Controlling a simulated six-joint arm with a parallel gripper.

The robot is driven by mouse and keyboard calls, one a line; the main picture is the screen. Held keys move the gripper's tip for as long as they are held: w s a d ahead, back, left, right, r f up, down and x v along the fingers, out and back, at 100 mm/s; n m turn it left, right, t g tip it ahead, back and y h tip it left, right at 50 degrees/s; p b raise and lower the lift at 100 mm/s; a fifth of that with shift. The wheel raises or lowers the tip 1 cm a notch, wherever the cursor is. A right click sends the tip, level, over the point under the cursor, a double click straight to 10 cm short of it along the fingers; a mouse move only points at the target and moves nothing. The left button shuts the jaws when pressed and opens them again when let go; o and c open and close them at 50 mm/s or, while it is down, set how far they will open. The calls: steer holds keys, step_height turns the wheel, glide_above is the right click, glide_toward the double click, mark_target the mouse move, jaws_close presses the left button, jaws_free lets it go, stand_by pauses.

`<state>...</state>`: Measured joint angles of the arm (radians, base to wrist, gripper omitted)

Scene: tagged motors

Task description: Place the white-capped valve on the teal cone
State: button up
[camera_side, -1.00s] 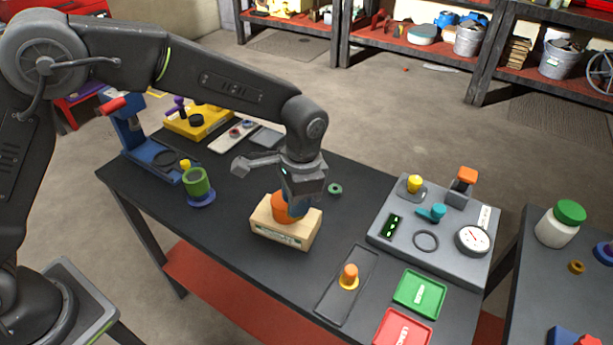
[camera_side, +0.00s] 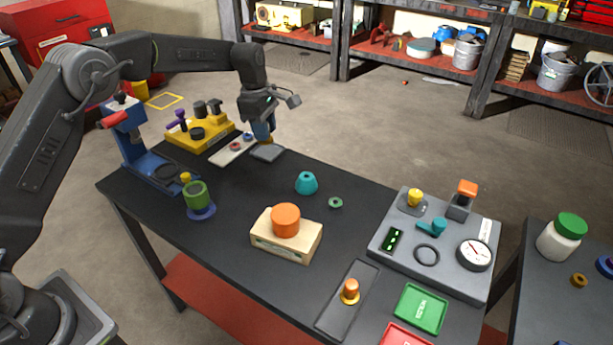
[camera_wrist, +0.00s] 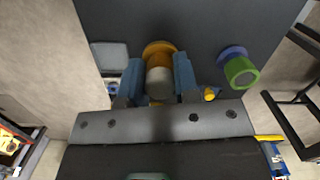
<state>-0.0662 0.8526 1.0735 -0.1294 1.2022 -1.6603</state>
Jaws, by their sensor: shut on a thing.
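My gripper (camera_side: 262,131) is at the back left of the table, over or just behind a grey pad (camera_side: 267,153). In the wrist view its two blue fingers (camera_wrist: 158,76) are shut on a valve (camera_wrist: 160,82) with a pale grey-white cap and an orange-yellow round flange. In the side view the fingers hide most of the valve, and I cannot tell whether it touches the pad. The teal cone (camera_side: 306,184) stands upright on the table behind the wooden block, apart from my gripper, with nothing on it.
An orange cylinder (camera_side: 286,220) sits on the wooden block (camera_side: 269,243). A green cylinder on a blue base (camera_side: 198,196) stands at left. A yellow stand (camera_side: 203,133) is left of my gripper. A green ring (camera_side: 335,203) lies beside the cone. A grey instrument panel (camera_side: 380,236) is at right.

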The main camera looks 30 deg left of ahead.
steer(key=shift+w+a+r+n, duration=0.1)
steer(key=shift+w+a+n, duration=0.25)
steer(key=shift+a+n, duration=0.55)
steer(key=shift+w+d, duration=0.1)
steer(key=shift+d, duration=0.1)
glide_above(308, 176)
steer(key=f, duration=0.7)
steer(key=shift+a, duration=0.2)
steer(key=shift+f, duration=1.95)
steer(key=shift+f, duration=0.15)
steer(key=o, duration=1)
steer(key=r, duration=0.4)
steer(key=a+r, duration=0.1)
steer(key=r, duration=0.7)
steer(key=shift+s+a+r, duration=0.15)
steer(key=shift+s, duration=0.25)
